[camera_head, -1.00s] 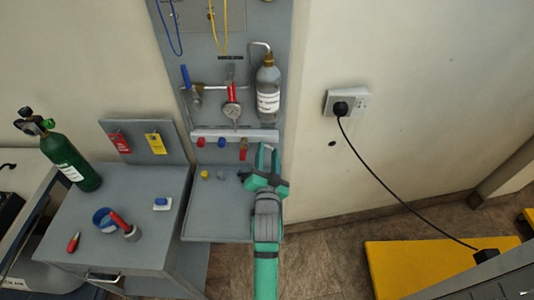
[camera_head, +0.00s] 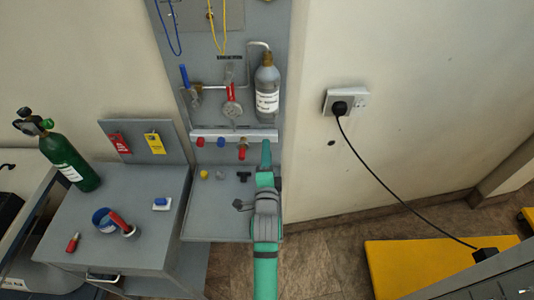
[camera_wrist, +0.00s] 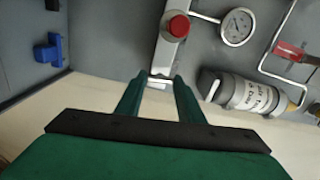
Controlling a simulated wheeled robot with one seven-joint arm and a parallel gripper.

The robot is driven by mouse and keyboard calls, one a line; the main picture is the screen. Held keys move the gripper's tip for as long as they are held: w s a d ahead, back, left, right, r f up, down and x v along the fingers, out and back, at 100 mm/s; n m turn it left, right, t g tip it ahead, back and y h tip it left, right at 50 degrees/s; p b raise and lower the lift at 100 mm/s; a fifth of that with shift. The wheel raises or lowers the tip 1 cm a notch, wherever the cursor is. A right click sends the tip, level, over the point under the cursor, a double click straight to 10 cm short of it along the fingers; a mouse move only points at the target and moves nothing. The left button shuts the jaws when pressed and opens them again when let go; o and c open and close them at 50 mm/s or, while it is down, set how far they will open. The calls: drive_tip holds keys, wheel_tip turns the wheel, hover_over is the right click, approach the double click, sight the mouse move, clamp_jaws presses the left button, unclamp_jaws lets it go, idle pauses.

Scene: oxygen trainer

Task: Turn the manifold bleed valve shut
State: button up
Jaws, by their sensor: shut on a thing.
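The manifold (camera_head: 225,134) is a pale horizontal bar on the grey wall panel. In the wrist view the manifold (camera_wrist: 168,50) runs down to my fingertips. My gripper (camera_head: 266,148) is at its right end, seen edge-on in the head view. In the wrist view my gripper (camera_wrist: 162,82) has its two green fingers either side of a small pale metal piece at the bar's end, which I take for the bleed valve (camera_wrist: 159,78). The jaws are shut on it. Its handle angle is mostly hidden by the fingers.
A red knob (camera_wrist: 178,26) and a pressure gauge (camera_wrist: 238,27) are near the fingers. A labelled bottle (camera_head: 267,88) hangs above my gripper. A grey shelf (camera_head: 215,225) with small loose parts juts out below the manifold.

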drive_tip(key=shift+m, duration=0.6)
drive_tip(key=o, duration=1.1)
drive_tip(key=shift+c, duration=0.2)
drive_tip(key=shift+s, duration=0.1)
drive_tip(key=s, duration=1)
drive_tip(key=shift+s, duration=0.3)
